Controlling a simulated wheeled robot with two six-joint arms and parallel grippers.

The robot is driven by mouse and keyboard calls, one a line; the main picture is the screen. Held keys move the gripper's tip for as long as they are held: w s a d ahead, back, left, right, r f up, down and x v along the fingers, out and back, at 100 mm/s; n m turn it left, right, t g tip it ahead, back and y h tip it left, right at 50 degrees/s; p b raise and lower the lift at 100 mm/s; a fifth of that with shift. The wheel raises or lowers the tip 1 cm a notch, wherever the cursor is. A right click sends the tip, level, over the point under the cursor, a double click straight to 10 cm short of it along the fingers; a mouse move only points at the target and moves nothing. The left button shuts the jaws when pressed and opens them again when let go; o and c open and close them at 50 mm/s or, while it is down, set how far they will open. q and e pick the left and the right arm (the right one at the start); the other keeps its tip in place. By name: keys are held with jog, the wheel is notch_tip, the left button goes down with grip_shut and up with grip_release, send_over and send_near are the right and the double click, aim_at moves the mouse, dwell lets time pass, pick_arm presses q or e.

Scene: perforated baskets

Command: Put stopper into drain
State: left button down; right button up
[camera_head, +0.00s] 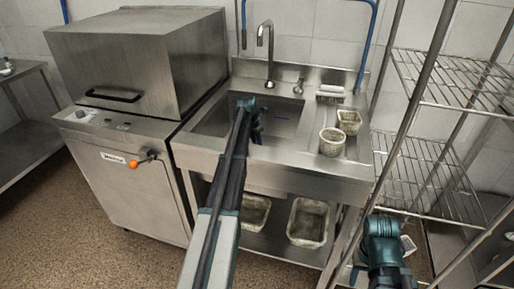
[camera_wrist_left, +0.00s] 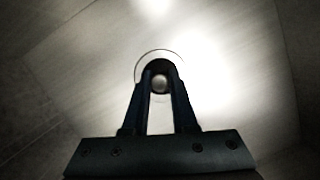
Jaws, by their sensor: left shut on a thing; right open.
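In the left wrist view, my left gripper (camera_wrist_left: 160,68) is shut on a small stopper (camera_wrist_left: 160,84), whose pale round knob shows between the fingers. A thin round outline, the drain rim (camera_wrist_left: 137,66), shows around the fingertips on the pale metal sink floor. I cannot tell whether the stopper touches the drain. In the head view my left arm reaches into the sink basin (camera_head: 212,121), with the left gripper (camera_head: 254,118) low inside it. The arm hides the stopper and drain there. My right gripper (camera_head: 384,240) is open at the lower right, away from the sink.
A tall faucet (camera_head: 267,42) stands behind the basin. Two perforated baskets (camera_head: 332,142) (camera_head: 349,121) stand on the drainboard at right. More baskets (camera_head: 308,221) (camera_head: 255,212) sit on the shelf below. A hooded machine (camera_head: 140,60) is left, and a wire rack (camera_head: 430,150) right.

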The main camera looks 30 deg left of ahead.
pick_arm(q)
jog(key=shift+r, duration=0.1)
jog(key=shift+f, duration=0.2)
jog(key=c, duration=0.7)
grip_release()
jog(key=shift+r, duration=0.2)
jog(key=p+v, duration=1.1)
jog(key=v, duration=0.1)
jog(key=shift+p, duration=0.4)
